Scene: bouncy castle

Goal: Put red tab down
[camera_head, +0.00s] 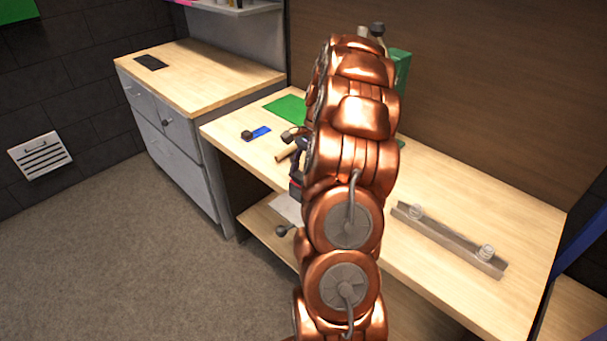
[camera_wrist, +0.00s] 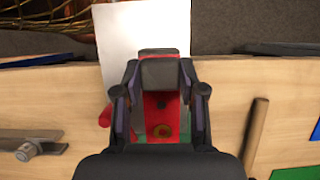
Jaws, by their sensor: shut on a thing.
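My gripper (camera_wrist: 160,76) is shut on the red tab (camera_wrist: 160,106), which shows as a red strip between the dark fingers in the wrist view. The tab's lower end and its full outline are hidden by my gripper. In the head view my arm covers most of the gripper (camera_head: 297,176). Whether the tab touches a surface is unclear.
A white sheet (camera_wrist: 140,28) lies beyond the gripper, on the lower shelf. A wooden handle (camera_wrist: 256,128) is at the right and a grey metal part (camera_wrist: 30,146) at the left. The bench also holds a green mat (camera_head: 286,107) and a long rail (camera_head: 450,240).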

